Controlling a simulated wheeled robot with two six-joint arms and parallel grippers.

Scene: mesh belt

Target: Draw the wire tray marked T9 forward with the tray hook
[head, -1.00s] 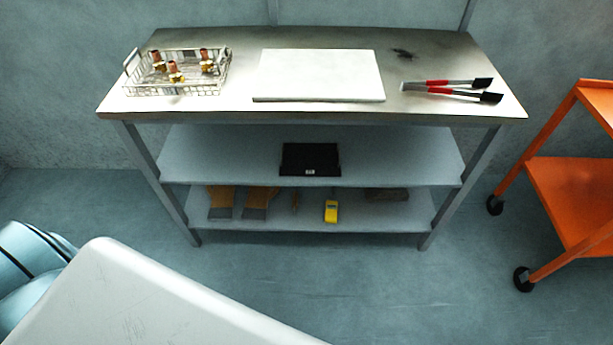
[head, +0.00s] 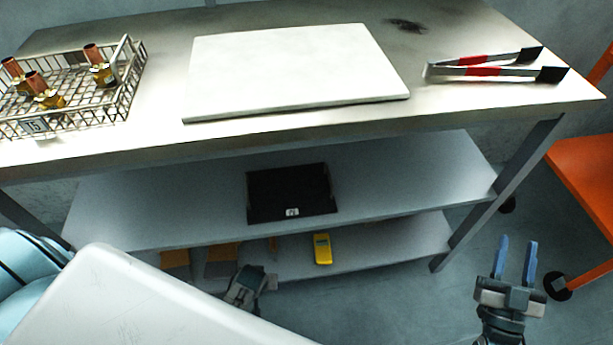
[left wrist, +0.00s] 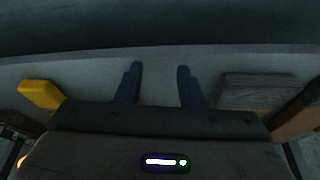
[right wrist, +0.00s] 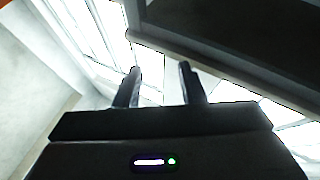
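A wire tray (head: 128,100) stands at the left end of the steel bench top, with several copper-and-brass fittings (head: 45,92) in it. It has a small front tag (head: 37,126) whose marking I cannot read surely. I cannot make out a tray hook in any view. My right gripper (head: 516,258) is open and empty, in front of the bench's right end; its parted fingers also show in the right wrist view (right wrist: 160,68). My left gripper (head: 247,285) is low before the bottom shelf, partly hidden by a white surface. In the left wrist view (left wrist: 160,68) its fingers are apart and empty.
A white board (head: 295,72) lies mid-bench, with red-handled tongs (head: 490,68) to its right. A black tray (head: 290,195) sits on the middle shelf; a yellow device (head: 322,249) is on the bottom shelf. An orange cart (head: 590,165) stands right.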

